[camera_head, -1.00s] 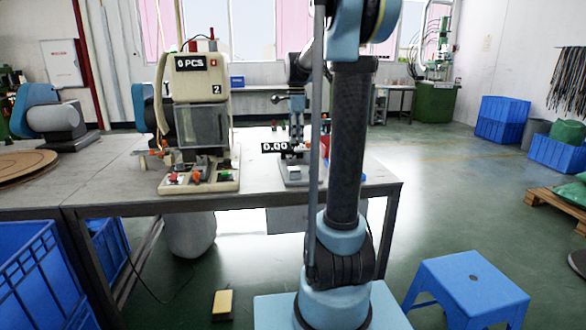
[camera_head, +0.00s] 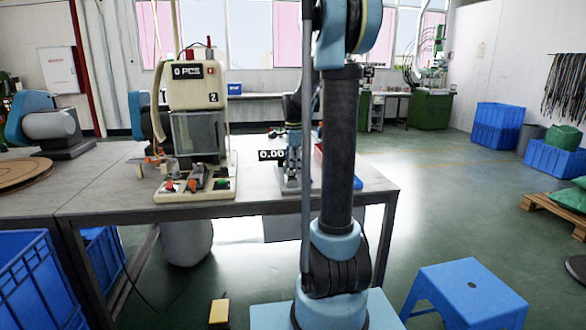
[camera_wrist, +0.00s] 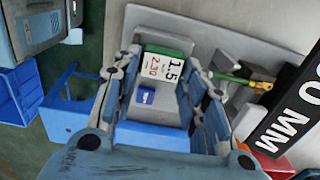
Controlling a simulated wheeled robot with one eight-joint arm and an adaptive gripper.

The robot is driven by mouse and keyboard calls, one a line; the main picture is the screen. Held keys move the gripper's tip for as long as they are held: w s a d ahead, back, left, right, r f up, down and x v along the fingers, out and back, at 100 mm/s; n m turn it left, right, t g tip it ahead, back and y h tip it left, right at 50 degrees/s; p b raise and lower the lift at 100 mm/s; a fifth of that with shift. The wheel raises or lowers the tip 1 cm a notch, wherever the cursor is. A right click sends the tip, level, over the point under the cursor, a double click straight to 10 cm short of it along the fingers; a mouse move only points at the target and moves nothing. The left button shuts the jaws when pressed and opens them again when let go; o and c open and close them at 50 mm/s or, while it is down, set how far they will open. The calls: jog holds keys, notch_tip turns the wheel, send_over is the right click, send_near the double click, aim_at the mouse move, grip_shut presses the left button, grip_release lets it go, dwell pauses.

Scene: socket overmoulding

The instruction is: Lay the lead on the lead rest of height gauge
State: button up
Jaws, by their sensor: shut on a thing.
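The height gauge (camera_head: 286,183) stands on the table, with a black display reading 0.00 (camera_head: 271,155); the display's MM end (camera_wrist: 285,115) shows in the wrist view. My gripper (camera_head: 291,164) points down over the gauge and partly hides it. In the wrist view my gripper (camera_wrist: 160,65) has its fingers on either side of a block with a white label (camera_wrist: 163,67) marked 1.5 and 2.30. A yellow-green lead (camera_wrist: 243,79) shows to the right of the fingers. The grip on the lead is hidden, and I cannot tell whether the lead touches the rest.
A cream machine (camera_head: 196,90) reading 0 PCS stands left of the gauge, with small coloured parts on its base. A red bin (camera_head: 318,153) lies behind my arm. The table edge (camera_head: 230,208) is close in front. A blue stool (camera_head: 465,285) stands on the floor.

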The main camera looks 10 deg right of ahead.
jog(key=o, duration=1.2)
jog(key=shift+r, duration=0.1)
notch_tip(320, 180, up, 12)
jog(key=shift+s+f, duration=0.1)
jog(key=shift+s, duration=0.05)
jog(key=s+f+n, duration=0.6)
jog(key=s+f, duration=0.1)
jog(key=s, duration=0.4)
jog(key=s+f+n+t, duration=0.1)
jog(key=s+f+n, duration=0.5)
jog(key=s, duration=0.6)
jog(key=s+f+n+t, duration=0.1)
jog(key=s+f+n, duration=0.5)
jog(key=s, duration=0.5)
jog(key=shift+s+f, duration=0.15)
jog(key=shift+f, duration=0.5)
jog(key=shift+s+f, duration=0.15)
jog(key=shift+f, duration=0.5)
